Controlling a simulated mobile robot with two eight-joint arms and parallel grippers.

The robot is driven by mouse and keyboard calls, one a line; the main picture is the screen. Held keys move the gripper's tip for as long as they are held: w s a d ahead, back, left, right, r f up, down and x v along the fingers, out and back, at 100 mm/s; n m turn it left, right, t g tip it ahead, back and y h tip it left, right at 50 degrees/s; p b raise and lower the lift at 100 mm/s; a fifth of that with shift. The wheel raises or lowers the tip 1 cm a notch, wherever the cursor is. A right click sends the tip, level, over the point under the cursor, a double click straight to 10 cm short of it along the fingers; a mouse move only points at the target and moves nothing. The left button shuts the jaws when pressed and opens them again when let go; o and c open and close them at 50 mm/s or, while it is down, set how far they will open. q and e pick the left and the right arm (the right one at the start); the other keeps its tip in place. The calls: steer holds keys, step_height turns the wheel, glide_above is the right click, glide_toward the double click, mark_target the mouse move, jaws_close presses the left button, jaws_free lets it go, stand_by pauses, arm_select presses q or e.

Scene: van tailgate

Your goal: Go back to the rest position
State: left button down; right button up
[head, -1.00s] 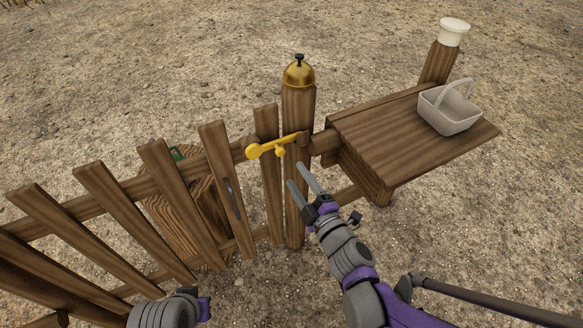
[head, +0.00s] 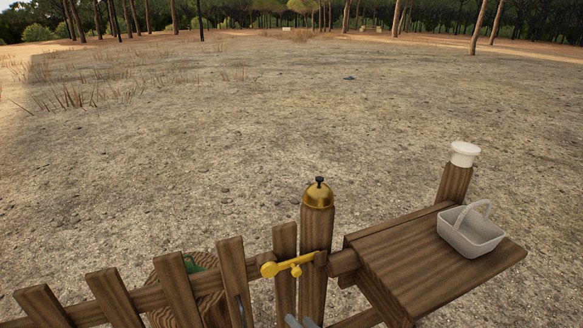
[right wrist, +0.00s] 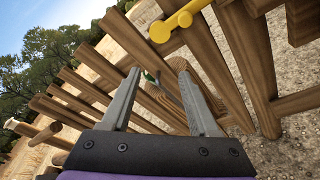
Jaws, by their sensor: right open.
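My right gripper (right wrist: 163,98) is open and empty in the right wrist view, its two grey fingers apart in front of the wooden fence. In the head view only its fingertips (head: 300,321) show at the bottom edge, below the yellow latch (head: 287,265). The latch lies across the slats beside the post and also shows in the right wrist view (right wrist: 178,22), beyond the fingers and apart from them. My left gripper is not in view.
A wooden fence (head: 180,290) runs along the bottom left. A brass bell (head: 318,194) sits on the post. A shelf (head: 400,262) at right carries a grey basket (head: 470,236). A white-capped post (head: 455,182) stands behind it. Open ground lies beyond.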

steer(key=s+d+f+n+g+h, duration=0.25)
steer(key=s+f+n, duration=0.2)
steer(key=n, duration=0.75)
steer(key=s+d+f+n+g+h, duration=0.1)
steer(key=s+f+n+g, duration=0.4)
steer(key=n, duration=0.7)
steer(key=s+d+f+n+g+h, duration=0.1)
steer(key=s+d+n+g+h, duration=0.1)
steer(key=s+d+n+h, duration=0.65)
arm_select(q)
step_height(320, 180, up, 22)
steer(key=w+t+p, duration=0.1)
steer(key=p, duration=1.8)
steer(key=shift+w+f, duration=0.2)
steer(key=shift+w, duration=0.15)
arm_select(e)
step_height(320, 180, up, 21)
steer(key=w+d+n+t+y, duration=0.1)
steer(key=d+n+y, duration=0.1)
steer(key=n, duration=0.3)
steer(key=shift+w+d+y, duration=0.35)
steer(key=shift+d+y, duration=0.05)
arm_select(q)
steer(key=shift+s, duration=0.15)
arm_select(e)
steer(key=shift+s+r+n, duration=0.1)
steer(key=shift+s+n, duration=0.05)
steer(key=shift+n, duration=0.1)
